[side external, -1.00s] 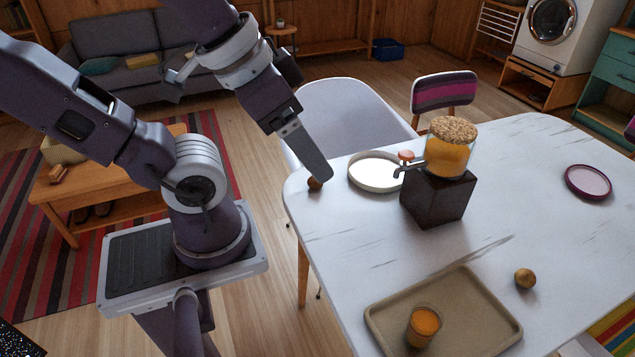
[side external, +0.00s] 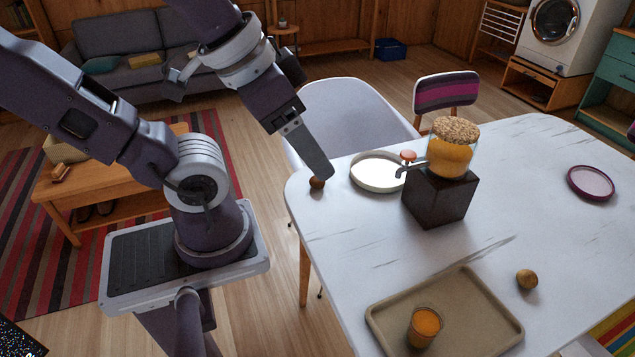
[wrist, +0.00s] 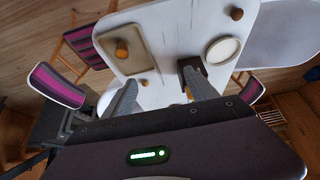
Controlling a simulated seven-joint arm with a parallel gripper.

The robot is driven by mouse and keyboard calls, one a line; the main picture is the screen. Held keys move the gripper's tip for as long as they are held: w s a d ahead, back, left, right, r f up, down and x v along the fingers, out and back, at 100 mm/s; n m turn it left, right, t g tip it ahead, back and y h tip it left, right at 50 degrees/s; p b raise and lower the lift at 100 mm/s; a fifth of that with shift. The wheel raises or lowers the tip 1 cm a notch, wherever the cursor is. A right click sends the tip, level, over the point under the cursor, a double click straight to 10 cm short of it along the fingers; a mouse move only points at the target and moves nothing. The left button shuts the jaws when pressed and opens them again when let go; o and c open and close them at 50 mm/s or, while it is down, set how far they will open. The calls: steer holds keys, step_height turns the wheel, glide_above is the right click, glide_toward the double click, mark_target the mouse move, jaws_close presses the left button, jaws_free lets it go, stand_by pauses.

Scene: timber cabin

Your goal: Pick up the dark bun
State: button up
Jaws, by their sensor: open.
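The dark bun (side external: 316,184) is small, round and brown and lies near the left corner of the white table. In the side view my gripper (side external: 322,174) overlaps it and covers part of it. In the wrist view the dark bun (wrist: 236,13) shows at the top, well off to the right of the fingers and apart from them. The gripper (wrist: 162,77) is open there, with nothing between its fingers, and is above the table. A lighter brown bun (side external: 526,279) lies at the table's right front; it also shows in the wrist view (wrist: 144,83).
A white plate (side external: 362,186) and a juice dispenser (side external: 450,155) on a dark block (side external: 437,200) stand right of the dark bun. A beige tray (side external: 470,332) holds an orange glass (side external: 424,327). A purple plate (side external: 590,183) is far right. White chair (side external: 350,105) behind.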

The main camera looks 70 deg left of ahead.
steer(key=w+a+f+n+g+y, duration=0.1)
steer(key=w+a+n, duration=0.4)
steer(key=w, duration=0.4)
steer(key=n+g, duration=0.4)
steer(key=n, duration=0.7)
glide_above(317, 182)
steer(key=a, duration=0.1)
steer(key=f, duration=2.8)
steer(key=shift+w, duration=0.4)
step_height(317, 182, down, 7)
steer(key=shift+a+f, duration=0.1)
steer(key=shift+a, duration=0.05)
steer(key=c, duration=1.5)
steer(key=shift+o, duration=0.2)
steer(key=shift+r, duration=0.2)
